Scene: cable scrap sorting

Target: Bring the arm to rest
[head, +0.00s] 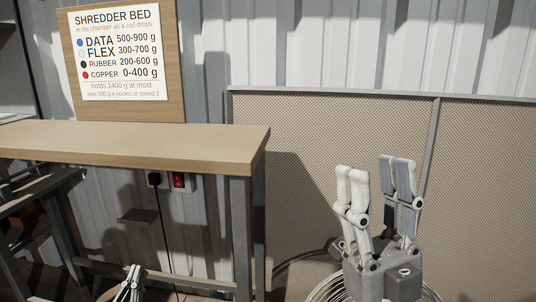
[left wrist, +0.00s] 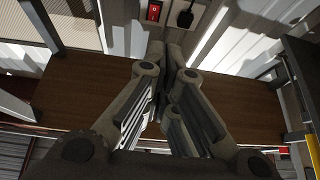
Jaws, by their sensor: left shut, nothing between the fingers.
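My left gripper (head: 130,272) shows at the bottom edge of the head view, pointing up, below and in front of the wooden bench (head: 130,140). Its fingers are together and empty. In the left wrist view the same gripper (left wrist: 173,50) has its fingertips meeting, with the brown bench surface (left wrist: 80,95) behind them. My right gripper (head: 375,165) stands at the lower right of the head view with its fingers pointing up. Its two fingers are apart, with nothing visible between them.
A shredder bed sign (head: 125,50) stands on the bench. A red switch (head: 179,180) and a black plug (head: 154,179) are on the wall below. A mesh panel (head: 300,130) stands behind my right gripper. Pale cable loops (head: 328,288) show around that gripper's base.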

